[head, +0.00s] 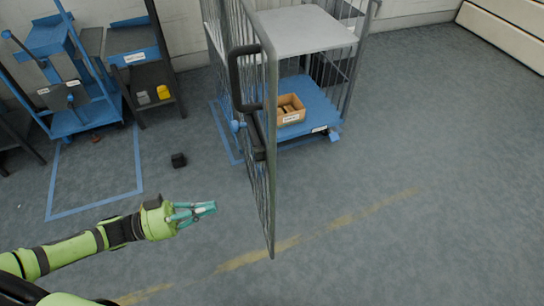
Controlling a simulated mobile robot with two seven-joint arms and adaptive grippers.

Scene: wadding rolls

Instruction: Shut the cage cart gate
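The cage cart gate (262,120), a tall wire-mesh panel in a grey frame, stands swung open toward me at the left front of the cage cart (310,97). A black handle (236,80) and a latch with a blue knob (238,126) are on the gate. My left gripper (207,209), with teal fingers, is low and left of the gate, apart from it. Its fingertips are together and hold nothing. My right gripper is not in view.
The cart has a grey shelf (303,30) and a cardboard box (290,109) on its blue base. Blue and black racks (70,95) stand at the left. Floor to the right is clear.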

